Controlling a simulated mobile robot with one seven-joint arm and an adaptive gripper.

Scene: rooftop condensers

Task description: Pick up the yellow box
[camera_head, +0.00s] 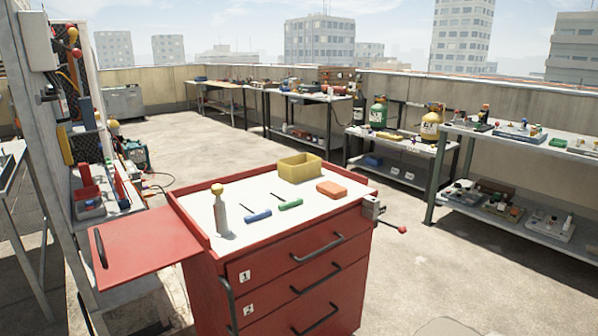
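The yellow box (301,172) is a small open-topped bin. It sits on the white top of the red tool cart (270,262), toward the back edge. An orange block (331,189) lies just right of and in front of it, apart from it. My gripper does not show in the head view.
On the cart top are a grey bottle with a yellow cap (220,212), a blue screwdriver (257,216) and a green screwdriver (290,205). A vise (373,207) juts from the cart's right side. Shelves stand at right and back; concrete floor between is clear.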

